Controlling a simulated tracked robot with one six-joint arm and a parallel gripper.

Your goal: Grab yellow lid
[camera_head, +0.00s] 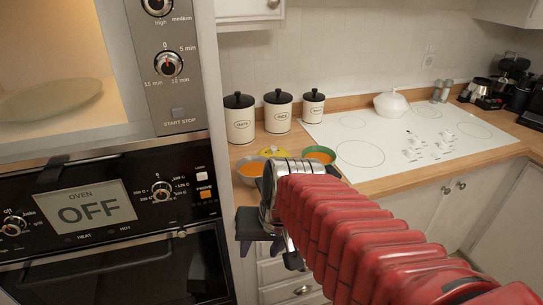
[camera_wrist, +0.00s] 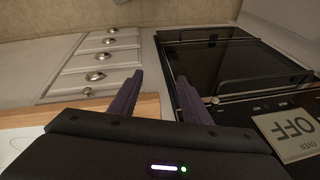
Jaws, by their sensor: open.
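A yellow lid (camera_head: 272,151) lies on the wooden counter in the head view, between two bowls and just behind the metal wrist of my arm, which hides part of the area near it. My gripper (camera_head: 263,246) points down at the counter's front edge, nearer to me than the lid. In the wrist view its two purple fingers (camera_wrist: 158,98) are spread apart with nothing between them. The lid does not show in the wrist view.
An orange-filled bowl (camera_head: 250,170) and a second bowl (camera_head: 319,154) flank the lid. Several black-lidded canisters (camera_head: 279,112) stand behind. A white hob (camera_head: 400,135) lies right. The oven (camera_head: 110,220) is left; drawers (camera_wrist: 95,76) are below the counter.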

